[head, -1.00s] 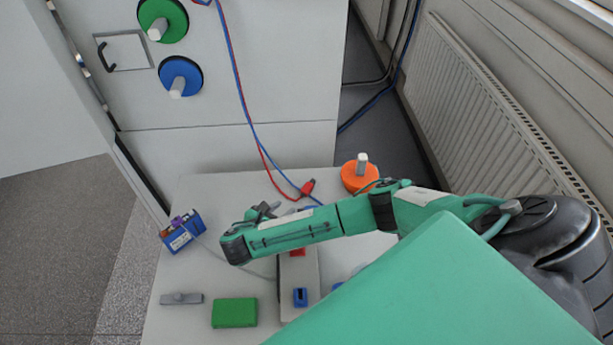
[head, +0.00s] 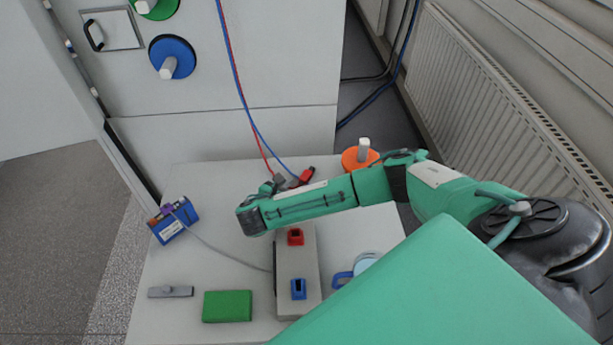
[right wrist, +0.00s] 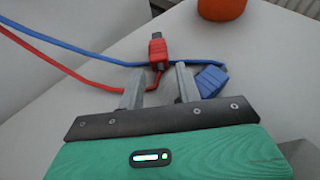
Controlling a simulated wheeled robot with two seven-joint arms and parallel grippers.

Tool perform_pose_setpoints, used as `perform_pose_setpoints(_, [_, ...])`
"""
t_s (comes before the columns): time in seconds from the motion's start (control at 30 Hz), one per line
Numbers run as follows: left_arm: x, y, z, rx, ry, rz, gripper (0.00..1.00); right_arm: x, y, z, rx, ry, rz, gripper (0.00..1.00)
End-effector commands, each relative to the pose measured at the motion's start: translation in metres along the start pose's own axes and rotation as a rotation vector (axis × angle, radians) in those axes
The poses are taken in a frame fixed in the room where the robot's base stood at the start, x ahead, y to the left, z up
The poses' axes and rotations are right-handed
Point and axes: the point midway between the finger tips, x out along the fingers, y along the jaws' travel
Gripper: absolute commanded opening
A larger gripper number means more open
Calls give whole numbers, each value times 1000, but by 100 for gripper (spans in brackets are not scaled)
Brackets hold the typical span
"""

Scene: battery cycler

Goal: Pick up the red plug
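The red plug (head: 304,177) lies on the white table near its back edge, on its red cable. In the right wrist view the red plug (right wrist: 158,50) is just ahead of the fingertips, about midway between them. My right gripper (head: 278,180) is open and empty. In the right wrist view its two grey fingers (right wrist: 159,80) stand apart, with the end of the red cable showing between them. The blue plug (right wrist: 211,80) lies right beside the right finger; whether they touch I cannot tell. My left gripper is not in view.
An orange knob (head: 357,159) stands right of the red plug. A grey box with a red socket (head: 295,237) and a blue socket (head: 298,289) sits nearer. A blue battery (head: 173,220), a green block (head: 227,306) and a grey bar (head: 171,292) are at left. The cabinet (head: 240,130) stands behind.

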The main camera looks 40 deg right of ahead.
Motion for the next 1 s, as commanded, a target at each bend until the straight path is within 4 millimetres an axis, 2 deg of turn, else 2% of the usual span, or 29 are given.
perform_pose_setpoints(0.2, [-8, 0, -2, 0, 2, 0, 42, 30, 0, -3, -3, 0, -3, 35])
perform_pose_setpoints(0.5, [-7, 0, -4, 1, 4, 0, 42, 35, 1, -4, -1, 2, 0, 35])
perform_pose_setpoints(0.67, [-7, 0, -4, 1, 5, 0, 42, 34, 1, -3, -1, 1, 0, 3])
perform_pose_setpoints(0.73, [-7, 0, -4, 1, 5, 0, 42, 34, 1, -3, 0, 1, 0, 3])
perform_pose_setpoints(0.77, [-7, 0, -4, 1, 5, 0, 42, 34, 1, -3, 0, 1, 0, 0])
perform_pose_setpoints(1.0, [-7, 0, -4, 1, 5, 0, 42, 34, 1, -1, 0, 1, 0, 0])
